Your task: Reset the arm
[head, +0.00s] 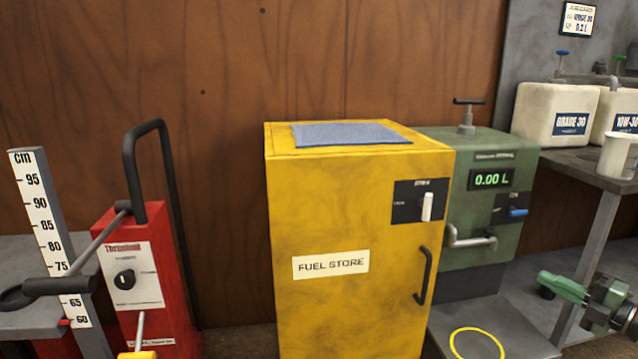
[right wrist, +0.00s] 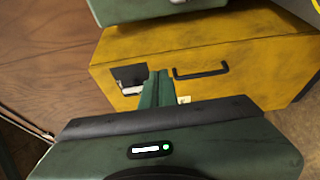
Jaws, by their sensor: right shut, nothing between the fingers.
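My right gripper (head: 546,281) is at the lower right of the head view, with green fingers pointing left and its arm running out of the right edge. In the right wrist view its green fingers (right wrist: 156,84) are together with nothing between them. They point toward the yellow fuel store cabinet (right wrist: 215,55), which lies beyond them. In the head view the gripper is to the right of this cabinet (head: 350,215), apart from it, in front of the bench. My left gripper is not in view.
A green dispenser (head: 480,225) reading 0.00 L stands right of the cabinet, above a yellow ring (head: 453,340). A bench (head: 575,163) holds two oil containers (head: 545,108) and a white jug (head: 617,157). A red unit (head: 130,270) and cm scale (head: 38,205) stand left.

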